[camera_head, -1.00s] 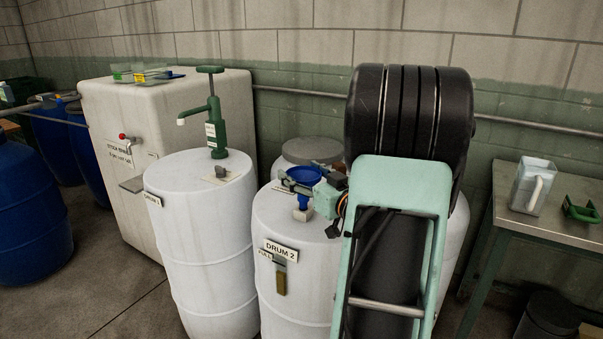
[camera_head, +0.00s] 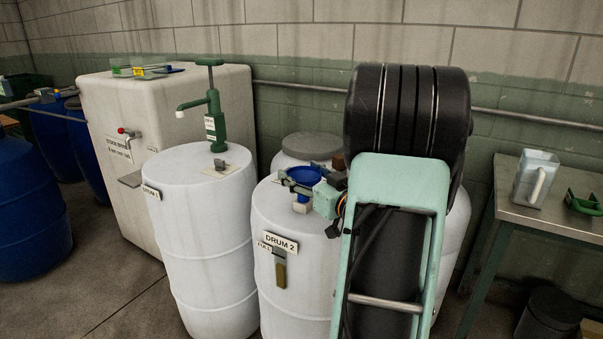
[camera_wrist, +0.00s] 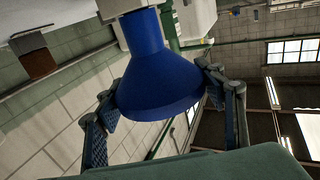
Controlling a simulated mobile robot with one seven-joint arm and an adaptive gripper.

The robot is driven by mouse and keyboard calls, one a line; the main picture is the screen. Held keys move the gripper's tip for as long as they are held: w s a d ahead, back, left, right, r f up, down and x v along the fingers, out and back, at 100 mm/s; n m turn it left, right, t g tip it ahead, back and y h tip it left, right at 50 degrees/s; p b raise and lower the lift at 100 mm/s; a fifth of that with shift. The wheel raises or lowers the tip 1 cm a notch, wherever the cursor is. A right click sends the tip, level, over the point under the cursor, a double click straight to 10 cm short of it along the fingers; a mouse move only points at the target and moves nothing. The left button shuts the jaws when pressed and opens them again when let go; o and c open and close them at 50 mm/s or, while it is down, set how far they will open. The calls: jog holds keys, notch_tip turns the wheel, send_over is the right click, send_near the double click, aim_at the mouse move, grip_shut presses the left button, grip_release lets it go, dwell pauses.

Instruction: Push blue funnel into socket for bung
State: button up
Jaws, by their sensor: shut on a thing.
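The blue funnel (camera_head: 304,175) is upright over the top of the white drum labelled DRUM 2 (camera_head: 283,215). My gripper (camera_head: 307,185) is shut on its cone, with one finger on each side. In the wrist view the funnel (camera_wrist: 155,75) fills the middle between the padded fingers of my gripper (camera_wrist: 163,98). Its spout points down at a small pale block (camera_head: 301,207) on the drum top. The spout end meets or enters this block; how deep it sits is hidden. I cannot make out the socket opening.
DRUM 1 (camera_head: 195,240) stands to the left, with a green hand pump (camera_head: 212,110) and a small plate with a grey knob (camera_head: 221,170) on top. A grey-lidded drum (camera_head: 311,146) is close behind. A bench with a jug (camera_head: 535,180) is at the right.

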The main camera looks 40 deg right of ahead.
jog(key=o, duration=1.2)
jog(key=s, duration=1.2)
jog(key=shift+a, duration=0.35)
